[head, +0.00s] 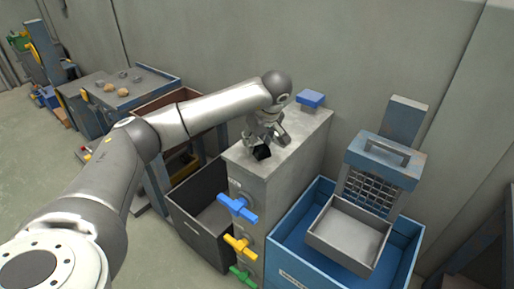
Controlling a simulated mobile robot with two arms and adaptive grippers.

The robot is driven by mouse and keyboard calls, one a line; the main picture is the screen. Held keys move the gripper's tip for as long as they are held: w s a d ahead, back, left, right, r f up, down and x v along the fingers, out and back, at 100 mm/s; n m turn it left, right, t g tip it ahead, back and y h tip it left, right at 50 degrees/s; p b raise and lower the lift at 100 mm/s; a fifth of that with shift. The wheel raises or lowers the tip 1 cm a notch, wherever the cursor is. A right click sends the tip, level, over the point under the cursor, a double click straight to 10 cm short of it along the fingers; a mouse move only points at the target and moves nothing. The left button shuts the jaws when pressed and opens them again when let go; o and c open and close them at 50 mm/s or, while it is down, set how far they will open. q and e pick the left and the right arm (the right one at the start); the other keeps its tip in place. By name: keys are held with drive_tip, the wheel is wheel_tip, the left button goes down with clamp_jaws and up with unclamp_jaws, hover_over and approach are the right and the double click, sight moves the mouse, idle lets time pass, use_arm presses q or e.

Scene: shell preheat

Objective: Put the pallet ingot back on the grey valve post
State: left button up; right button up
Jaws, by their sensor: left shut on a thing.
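The grey valve post (292,152) is a tall grey block with blue, yellow and green valve handles on its front face. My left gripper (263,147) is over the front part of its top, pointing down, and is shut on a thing. A small dark shape shows at the fingertips, and it looks like the pallet ingot (262,154), mostly hidden by the fingers. I cannot tell whether it touches the post top. My right gripper is not in view.
A blue block (310,98) sits at the back of the post top. A blue bin (283,254) with a grey tray (348,235) stands to the right, and a dark open bin (197,228) to the left. A bench (119,88) with small lumps is further left.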

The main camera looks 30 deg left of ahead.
use_arm(q)
drive_tip(key=shift+w+a+f, duration=0.1)
drive_tip(key=shift+w+f, duration=0.15)
drive_tip(key=shift+f, duration=0.05)
wheel_tip(320, 180, down, 2)
drive_tip(key=shift+f+p, duration=0.1)
drive_tip(key=shift+p, duration=0.4)
drive_tip(key=shift+f, duration=0.4)
drive_tip(key=shift+f, duration=0.2)
drive_tip(key=o, duration=1.3)
drive_tip(key=shift+r, duration=0.1)
